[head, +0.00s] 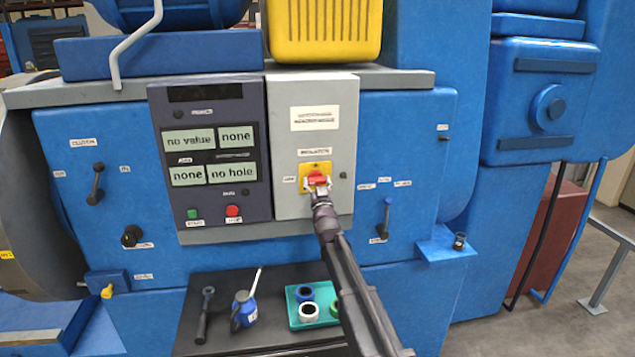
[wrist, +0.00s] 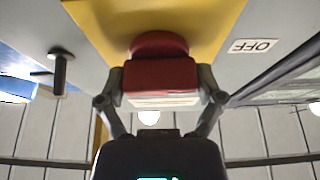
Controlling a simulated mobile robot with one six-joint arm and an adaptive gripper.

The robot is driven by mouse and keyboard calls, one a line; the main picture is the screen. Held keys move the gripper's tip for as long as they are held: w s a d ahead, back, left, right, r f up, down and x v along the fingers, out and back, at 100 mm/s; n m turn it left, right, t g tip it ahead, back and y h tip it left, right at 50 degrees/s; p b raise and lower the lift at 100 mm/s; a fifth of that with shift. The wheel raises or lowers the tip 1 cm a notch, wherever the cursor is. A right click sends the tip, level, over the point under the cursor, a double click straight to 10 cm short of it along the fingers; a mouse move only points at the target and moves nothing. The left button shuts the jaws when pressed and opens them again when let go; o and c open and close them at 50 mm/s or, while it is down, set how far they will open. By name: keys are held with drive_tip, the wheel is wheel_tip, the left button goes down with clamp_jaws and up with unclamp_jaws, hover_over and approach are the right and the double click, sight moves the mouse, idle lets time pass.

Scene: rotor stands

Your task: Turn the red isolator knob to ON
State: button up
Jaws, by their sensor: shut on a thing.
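The red isolator knob (head: 317,178) sits on a yellow plate (head: 326,168) on the grey box (head: 290,146) at the middle of the blue machine. In the wrist view the red knob (wrist: 160,78) fills the space between my fingers, with the yellow plate (wrist: 205,22) behind it. My gripper (head: 318,188) is shut on the knob, one finger on each side. In the wrist view the gripper (wrist: 161,88) shows both fingers touching the knob's sides. An OFF label (wrist: 254,46) shows beside the plate. The knob's pointer direction is hard to tell.
A dark panel (head: 258,150) with displays and green and red buttons adjoins the box on the left.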

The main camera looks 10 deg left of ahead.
drive_tip(key=shift+m+h, duration=0.4)
drive_tip(key=shift+m, duration=0.2)
drive_tip(key=m+h, duration=0.2)
drive_tip(key=m, duration=0.2)
drive_tip(key=shift+r+m+p, duration=0.1)
drive_tip(key=shift+m+p, duration=0.2)
drive_tip(key=m+h+p, duration=0.1)
drive_tip(key=m, duration=0.2)
drive_tip(key=m+h, duration=0.2)
drive_tip(key=m, duration=0.1)
drive_tip(key=shift+w+m+p, duration=0.1)
drive_tip(key=shift+m+p, duration=0.2)
drive_tip(key=shift+p, duration=0.05)
drive_tip(key=m+g+h+p, duration=0.1)
drive_tip(key=m, duration=0.2)
drive_tip(key=m+g+h+p, duration=0.1)
drive_tip(key=m, duration=0.2)
drive_tip(key=shift+p, duration=0.4)
drive_tip(key=shift+m+g+p, duration=0.8)
drive_tip(key=shift+m+p, duration=0.15)
drive_tip(key=shift+m, duration=1.05)
drive_tip(key=shift+f, duration=0.2)
drive_tip(key=o, duration=0.9)
drive_tip(key=shift+c, duration=0.2)
